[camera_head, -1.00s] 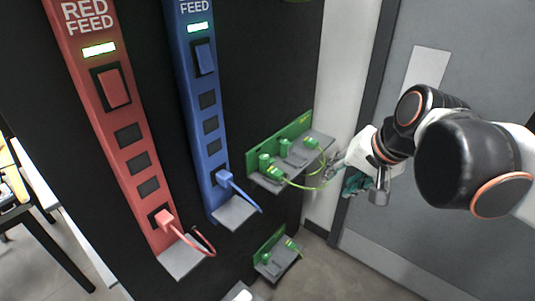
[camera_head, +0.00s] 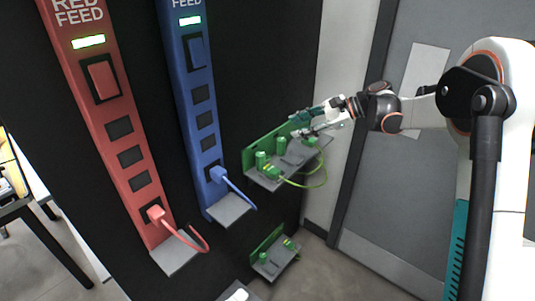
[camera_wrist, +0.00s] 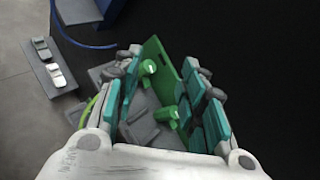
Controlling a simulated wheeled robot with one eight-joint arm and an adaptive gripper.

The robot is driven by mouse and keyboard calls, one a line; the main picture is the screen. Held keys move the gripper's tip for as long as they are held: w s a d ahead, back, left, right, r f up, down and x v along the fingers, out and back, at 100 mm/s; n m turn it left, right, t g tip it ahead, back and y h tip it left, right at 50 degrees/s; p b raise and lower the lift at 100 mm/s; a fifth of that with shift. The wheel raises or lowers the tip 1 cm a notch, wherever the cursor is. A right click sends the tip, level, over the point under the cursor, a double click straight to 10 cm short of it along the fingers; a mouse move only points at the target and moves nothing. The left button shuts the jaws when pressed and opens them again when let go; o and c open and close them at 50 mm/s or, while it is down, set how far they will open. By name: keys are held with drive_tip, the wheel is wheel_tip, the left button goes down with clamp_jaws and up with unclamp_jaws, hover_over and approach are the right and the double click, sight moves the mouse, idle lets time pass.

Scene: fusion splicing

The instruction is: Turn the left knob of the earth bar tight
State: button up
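The green earth bar (camera_head: 250,160) is on the dark panel, above a grey shelf, with upright green knobs. Its left knob (camera_head: 262,160) stands nearest the blue feed; another knob (camera_head: 281,146) is to its right. My gripper (camera_head: 295,125) is at the bar's right part, above the shelf and right of the left knob. In the wrist view its teal-padded fingers (camera_wrist: 163,62) are spread apart, with nothing gripped. The left knob (camera_wrist: 148,67) shows farther out between them, and the other knob (camera_wrist: 168,113) nearer. How far the left knob is turned cannot be told.
A yellow-green cable (camera_head: 318,183) loops below the shelf's right end. The blue feed (camera_head: 190,80) and red feed (camera_head: 105,130) are left of the bar. A smaller green bar (camera_head: 272,240) on a shelf sits below. A grey door (camera_head: 385,190) is at right.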

drive_tip(key=w+d+f+m+g+y, duration=0.1)
drive_tip(key=w+f+m+y, duration=0.15)
drive_tip(key=w+f, duration=0.45)
drive_tip(key=m+g+y, duration=0.1)
drive_tip(key=g+y, duration=0.1)
drive_tip(key=y, duration=0.2)
approach(264, 160)
drive_tip(key=shift+h, duration=0.25)
drive_tip(key=a+b, duration=0.1)
drive_tip(key=a, duration=0.2)
drive_tip(key=a+r+b, duration=0.1)
drive_tip(key=a+b, duration=0.1)
drive_tip(key=a, duration=0.1)
drive_tip(key=w+a+r+b, duration=0.1)
drive_tip(key=a, duration=0.2)
drive_tip(key=shift+b, duration=0.4)
drive_tip(key=shift+s, duration=0.1)
drive_tip(key=c, duration=0.8)
